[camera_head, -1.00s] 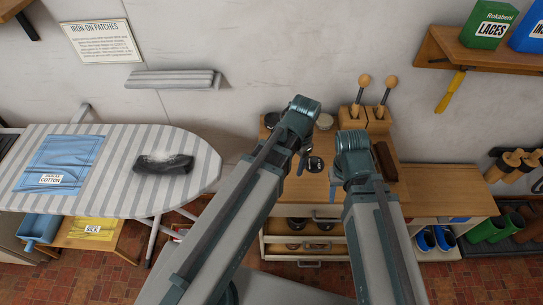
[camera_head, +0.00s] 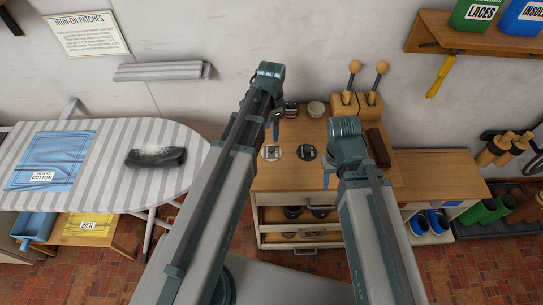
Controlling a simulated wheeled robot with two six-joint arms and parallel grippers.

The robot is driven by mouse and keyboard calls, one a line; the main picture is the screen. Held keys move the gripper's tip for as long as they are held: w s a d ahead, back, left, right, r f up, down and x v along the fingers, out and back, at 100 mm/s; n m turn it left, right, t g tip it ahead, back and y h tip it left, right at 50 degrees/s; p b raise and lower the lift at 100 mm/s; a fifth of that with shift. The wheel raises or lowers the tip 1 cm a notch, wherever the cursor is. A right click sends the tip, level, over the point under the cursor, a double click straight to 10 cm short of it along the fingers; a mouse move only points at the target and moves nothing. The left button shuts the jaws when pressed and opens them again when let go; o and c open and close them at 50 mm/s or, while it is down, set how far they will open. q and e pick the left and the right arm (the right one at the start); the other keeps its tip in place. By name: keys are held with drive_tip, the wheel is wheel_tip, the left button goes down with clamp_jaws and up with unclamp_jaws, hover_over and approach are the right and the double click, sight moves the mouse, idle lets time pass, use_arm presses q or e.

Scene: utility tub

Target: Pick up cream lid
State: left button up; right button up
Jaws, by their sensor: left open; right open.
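A pale cream disc (camera_head: 272,153), which looks like the cream lid, lies flat on the wooden cabinet top (camera_head: 285,178). A similar black disc (camera_head: 307,153) lies just right of it. A small cream round pot or cap (camera_head: 316,109) and a dark jar (camera_head: 291,108) stand farther back. My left gripper (camera_head: 275,128) is open above the cabinet's left side, behind the cream disc in the picture and apart from it. Its arm hides part of the top's left edge. My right gripper (camera_head: 327,175) is open and empty over the right part of the top.
A striped ironing board (camera_head: 100,190) with a dark object (camera_head: 155,157) is left. A wall shelf (camera_head: 470,40) hangs at upper right.

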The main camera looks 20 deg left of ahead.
use_arm(q)
drive_tip(key=b, duration=0.3)
hover_over(272, 148)
drive_tip(key=shift+w+a+f, duration=0.1)
drive_tip(key=shift+f, duration=2.1)
drive_tip(key=shift+f+b, duration=0.1)
drive_tip(key=shift+b, duration=0.2)
wheel_tip(272, 148, down, 5)
drive_tip(key=b, duration=0.5)
drive_tip(key=shift+s, duration=0.2)
clamp_jaws()
